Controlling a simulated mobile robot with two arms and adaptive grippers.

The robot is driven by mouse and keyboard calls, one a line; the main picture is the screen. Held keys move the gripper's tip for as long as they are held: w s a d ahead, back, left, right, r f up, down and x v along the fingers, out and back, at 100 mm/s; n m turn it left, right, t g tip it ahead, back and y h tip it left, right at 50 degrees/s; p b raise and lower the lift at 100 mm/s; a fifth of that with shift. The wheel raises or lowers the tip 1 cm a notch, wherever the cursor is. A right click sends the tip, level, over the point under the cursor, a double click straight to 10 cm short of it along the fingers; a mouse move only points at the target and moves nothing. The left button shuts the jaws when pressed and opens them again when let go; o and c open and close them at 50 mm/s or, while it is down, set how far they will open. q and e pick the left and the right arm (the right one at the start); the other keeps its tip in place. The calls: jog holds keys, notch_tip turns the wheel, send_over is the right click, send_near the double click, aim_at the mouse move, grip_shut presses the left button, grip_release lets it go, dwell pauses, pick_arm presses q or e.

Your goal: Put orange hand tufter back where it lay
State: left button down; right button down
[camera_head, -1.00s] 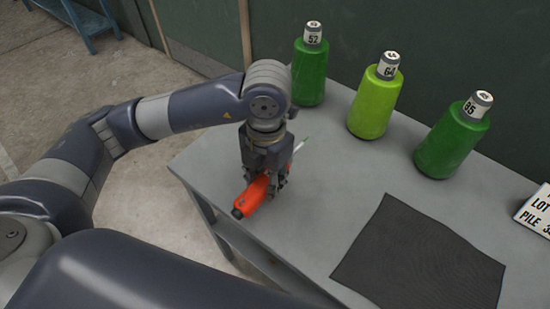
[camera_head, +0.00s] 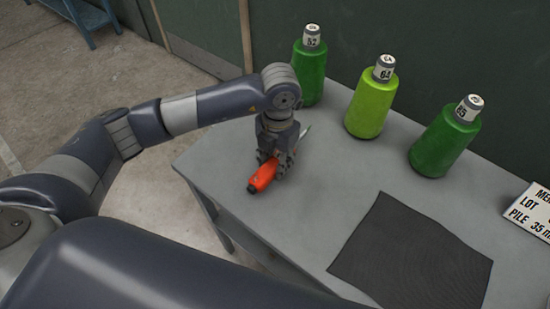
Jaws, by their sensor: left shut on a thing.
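The orange hand tufter (camera_head: 262,177) has a dark end cap at its lower left and a thin pale shaft running to the upper right. My left gripper (camera_head: 276,165) is shut on the tufter from above, around the middle of it. The tufter is close to the grey table top (camera_head: 300,222), near its left part. I cannot tell whether it touches the surface. The gripper fingers hide part of the tufter. My right gripper is not in view.
A dark green cone 52 (camera_head: 309,77), a light green cone 64 (camera_head: 370,106) and a dark green cone 85 (camera_head: 445,141) stand along the back. A dark mat (camera_head: 410,258) lies at front right.

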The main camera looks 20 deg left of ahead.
aim_at(277, 160)
pick_arm(q)
jog(key=shift+f, duration=0.15)
jog(key=c, duration=1.1)
grip_release()
jog(key=shift+r, duration=0.3)
jog(key=shift+w+d+r+b, duration=0.1)
jog(key=shift+r+b, duration=0.6)
jog(key=shift+r, duration=2.25)
jog(key=shift+w+d+r+b, duration=0.1)
jog(key=shift+r+b, duration=0.6)
jog(key=shift+r, duration=2.2)
